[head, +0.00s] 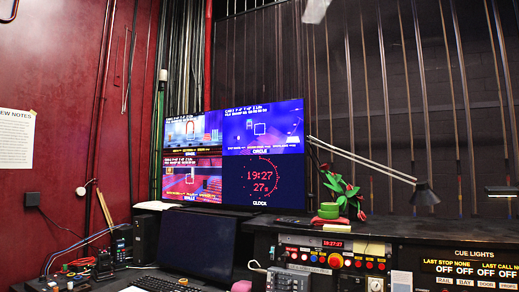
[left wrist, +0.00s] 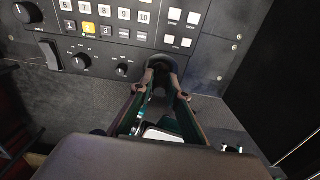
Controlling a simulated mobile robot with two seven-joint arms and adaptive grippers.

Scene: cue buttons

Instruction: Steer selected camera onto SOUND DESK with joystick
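In the head view the multi-picture monitor (head: 230,152) shows camera pictures in three quarters and a red clock at lower right. The upper right picture (head: 262,127) is blue with a small white square outline; its caption appears to read CIRCLE. I cannot make out a SOUND DESK label. In the left wrist view my left gripper (left wrist: 163,82) reaches to a dark round-topped thing (left wrist: 164,62), apparently the joystick, at the control panel's lower edge. The fingers flank it; whether they touch it is unclear. My right gripper is in neither view.
In the head view a dark screen (head: 196,243) stands below the monitor. A desk lamp (head: 424,194), a plant and a cue lights panel (head: 468,268) are at right.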

